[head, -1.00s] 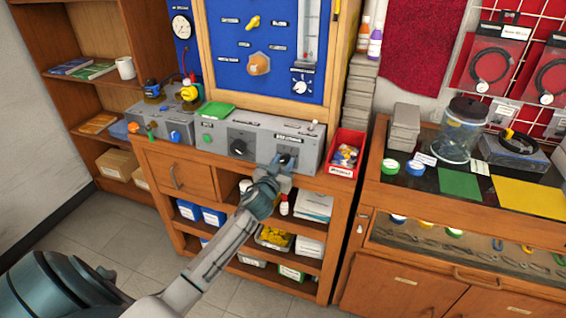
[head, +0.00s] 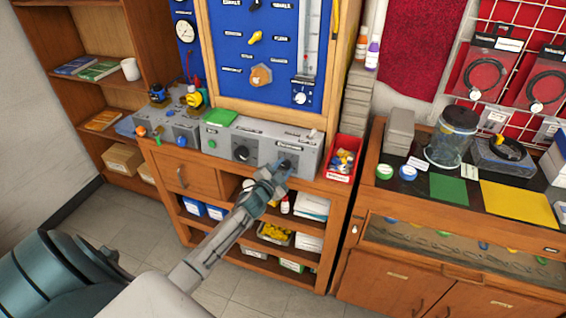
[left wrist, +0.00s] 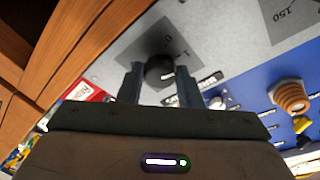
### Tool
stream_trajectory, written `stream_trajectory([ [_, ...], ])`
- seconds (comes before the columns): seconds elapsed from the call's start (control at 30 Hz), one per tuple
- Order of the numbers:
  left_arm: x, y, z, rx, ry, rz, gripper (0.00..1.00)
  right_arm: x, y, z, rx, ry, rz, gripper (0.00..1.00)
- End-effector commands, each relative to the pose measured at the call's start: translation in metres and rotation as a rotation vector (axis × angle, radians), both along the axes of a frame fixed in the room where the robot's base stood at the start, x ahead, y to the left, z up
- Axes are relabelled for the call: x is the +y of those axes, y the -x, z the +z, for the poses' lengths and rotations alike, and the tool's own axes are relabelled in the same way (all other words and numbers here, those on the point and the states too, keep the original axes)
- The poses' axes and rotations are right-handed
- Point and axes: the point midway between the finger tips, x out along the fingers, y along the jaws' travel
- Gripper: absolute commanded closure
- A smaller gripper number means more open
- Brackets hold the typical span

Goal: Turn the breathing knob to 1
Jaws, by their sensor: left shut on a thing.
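The black breathing knob (left wrist: 159,71) is on the right part of the grey panel (head: 262,159) on the bench. In the left wrist view it sits between the two fingers of my left gripper (left wrist: 158,84), with a 0 mark above it and a short label strip beside it. My left gripper is shut on the knob, and in the head view the gripper (head: 285,168) reaches the panel from the front and partly covers the knob. The exact angle of the knob's pointer cannot be told. My right gripper is not in view.
Another black knob (head: 241,153) and a green button (head: 211,144) are further left on the panel. A red bin (head: 344,158) stands just right of it. A blue tool board (head: 265,50) rises behind. Open shelves are below the bench top.

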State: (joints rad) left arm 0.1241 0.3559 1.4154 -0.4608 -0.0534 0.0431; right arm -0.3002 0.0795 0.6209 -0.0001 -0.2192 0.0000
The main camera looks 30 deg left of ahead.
Motion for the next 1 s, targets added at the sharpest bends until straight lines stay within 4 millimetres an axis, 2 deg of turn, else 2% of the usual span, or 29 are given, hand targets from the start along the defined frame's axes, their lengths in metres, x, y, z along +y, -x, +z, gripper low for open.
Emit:
stream_trajectory([
  [0.03, -0.0001, 0.0, 0.0028, 0.004, -0.014, -0.004, 0.91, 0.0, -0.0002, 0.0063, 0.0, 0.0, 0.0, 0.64],
  [0.2, 0.0002, 0.0, 0.0009, 0.012, -0.049, -0.009, 0.91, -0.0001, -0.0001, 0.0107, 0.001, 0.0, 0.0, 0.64],
  [0.67, 0.0, -0.0001, -0.0003, 0.014, -0.057, -0.012, 0.91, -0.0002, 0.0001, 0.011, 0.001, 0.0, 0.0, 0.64],
  [0.7, 0.0, -0.0001, -0.0003, 0.014, -0.057, -0.012, 0.6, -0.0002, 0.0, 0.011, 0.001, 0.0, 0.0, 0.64],
  [0.77, 0.0, -0.0001, -0.0003, 0.014, -0.057, -0.012, 0.48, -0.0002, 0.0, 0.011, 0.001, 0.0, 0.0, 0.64],
  [0.8, 0.0, -0.0001, -0.0003, 0.014, -0.057, -0.012, 0.46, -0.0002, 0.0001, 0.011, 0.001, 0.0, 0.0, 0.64],
  [1.0, 0.0001, -0.0001, -0.0001, 0.014, -0.057, -0.012, 0.46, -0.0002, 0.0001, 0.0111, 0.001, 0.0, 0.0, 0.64],
])
